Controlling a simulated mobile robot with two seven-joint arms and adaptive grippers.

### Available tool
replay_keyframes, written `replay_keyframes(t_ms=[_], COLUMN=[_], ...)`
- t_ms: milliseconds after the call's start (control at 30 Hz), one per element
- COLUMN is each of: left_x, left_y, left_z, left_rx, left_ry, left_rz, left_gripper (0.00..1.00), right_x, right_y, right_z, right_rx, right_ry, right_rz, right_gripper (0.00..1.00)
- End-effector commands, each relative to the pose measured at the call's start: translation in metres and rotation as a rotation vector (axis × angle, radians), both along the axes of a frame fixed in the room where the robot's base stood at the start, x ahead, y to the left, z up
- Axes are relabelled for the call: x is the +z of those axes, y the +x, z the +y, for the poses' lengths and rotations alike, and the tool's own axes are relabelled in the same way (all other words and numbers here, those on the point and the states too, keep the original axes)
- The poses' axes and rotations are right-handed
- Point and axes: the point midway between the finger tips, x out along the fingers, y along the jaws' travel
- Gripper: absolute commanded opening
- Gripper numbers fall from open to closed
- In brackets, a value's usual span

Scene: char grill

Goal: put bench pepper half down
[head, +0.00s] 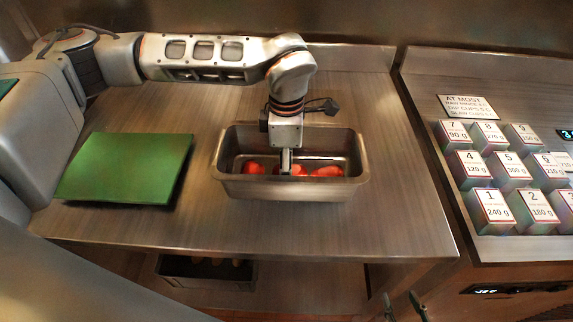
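A steel pan (290,188) stands on the metal bench, with several red pepper halves (327,171) lying in it.
The steel bench (330,225) is clear in front of the pan and between board and pan. A dark bin (205,272) sits on the shelf below. Numbered weight blocks (508,170) and a sign (468,106) stand on the right counter.

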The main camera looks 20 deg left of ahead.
Motion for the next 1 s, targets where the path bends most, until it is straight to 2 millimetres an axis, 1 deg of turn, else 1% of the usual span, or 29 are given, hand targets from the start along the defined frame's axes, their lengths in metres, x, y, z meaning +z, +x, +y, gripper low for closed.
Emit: replay_keyframes(t_ms=[233, 367, 400, 467, 833, 900, 1000], left_x=[-0.002, -0.005, -0.006, -0.005, -0.003, 0.001, 0.013], left_y=[0.000, 0.000, 0.000, 0.000, 0.000, 0.000, 0.002], left_z=[0.000, 0.000, 0.000, 0.000, 0.000, 0.000, 0.000], left_rx=[-0.001, -0.001, -0.001, -0.001, -0.001, -0.001, 0.000], left_ry=[0.000, -0.001, -0.001, -0.001, -0.001, -0.001, -0.001], left_rz=[-0.002, -0.001, -0.001, -0.001, -0.001, -0.001, -0.004], left_gripper=[0.17, 0.17, 0.41, 0.55, 0.55, 0.55, 0.55], right_x=[0.000, -0.003, -0.003, -0.003, -0.001, 0.002, -0.001], right_y=[0.000, 0.000, 0.000, 0.000, 0.000, 0.000, 0.000], right_z=[0.000, 0.000, 0.000, 0.000, 0.000, 0.000, 0.000], right_rx=[0.000, 0.000, 0.000, 0.000, 0.000, -0.001, -0.001], right_ry=[0.000, 0.000, 0.000, 0.000, 0.000, -0.001, 0.000], right_rz=[0.000, 0.000, 0.000, 0.001, 0.000, 0.000, -0.001], right_gripper=[0.40, 0.40, 0.40, 0.40, 0.40, 0.40, 0.40])
